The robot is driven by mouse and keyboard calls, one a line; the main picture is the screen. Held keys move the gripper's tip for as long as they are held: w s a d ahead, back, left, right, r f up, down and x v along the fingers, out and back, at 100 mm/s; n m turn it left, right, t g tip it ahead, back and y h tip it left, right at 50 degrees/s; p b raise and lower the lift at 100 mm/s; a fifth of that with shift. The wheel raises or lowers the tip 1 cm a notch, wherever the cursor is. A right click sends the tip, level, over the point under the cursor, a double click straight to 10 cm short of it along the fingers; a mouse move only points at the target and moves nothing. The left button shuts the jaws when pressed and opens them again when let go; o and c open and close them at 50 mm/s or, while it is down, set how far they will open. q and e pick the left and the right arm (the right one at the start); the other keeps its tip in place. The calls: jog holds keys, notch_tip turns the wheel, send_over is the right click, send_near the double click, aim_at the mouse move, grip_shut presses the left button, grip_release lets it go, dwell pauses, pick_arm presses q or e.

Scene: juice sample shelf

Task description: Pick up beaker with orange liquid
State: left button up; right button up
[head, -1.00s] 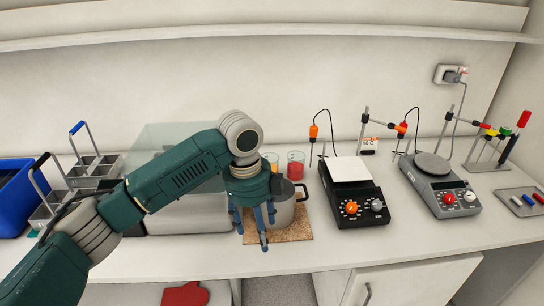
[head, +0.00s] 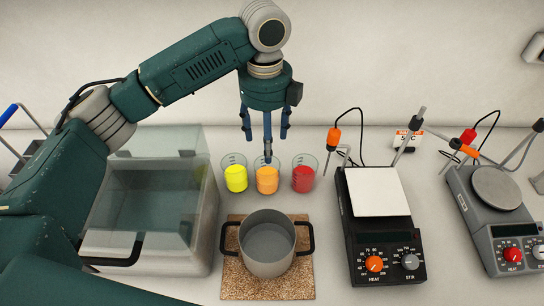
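The beaker with orange liquid (head: 267,180) stands upright on the counter, in the middle of a row of three. A beaker with yellow liquid (head: 236,178) is left of it, and one with red liquid (head: 303,178) is right of it. My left gripper (head: 266,144) points down over the orange beaker, its fingers spread and empty. One fingertip overlaps the orange beaker's rim in the picture; I cannot tell whether it touches. My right gripper is not in view.
A grey pot (head: 266,270) with black handles sits on a cork mat (head: 238,287) in front of the beakers. A clear-lidded bath (head: 150,215) is left. A black hotplate (head: 378,225) and a grey stirrer (head: 497,215) are right.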

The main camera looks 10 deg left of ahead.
aim_at(268, 167)
pick_arm(q)
jog(key=f+p, duration=0.1)
jog(key=f, duration=0.2)
jog(key=f+p, duration=0.1)
jog(key=f, duration=0.2)
jog(key=f+p, duration=0.1)
jog(key=f, duration=0.2)
jog(key=shift+s+d+f+p, duration=0.1)
jog(key=shift+s+d+p, duration=0.05)
jog(key=shift+s+p, duration=0.15)
jog(key=shift+f, duration=0.65)
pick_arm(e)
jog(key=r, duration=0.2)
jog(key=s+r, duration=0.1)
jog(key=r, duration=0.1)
pick_arm(q)
jog(key=c, duration=1.1)
jog(key=shift+c, duration=0.2)
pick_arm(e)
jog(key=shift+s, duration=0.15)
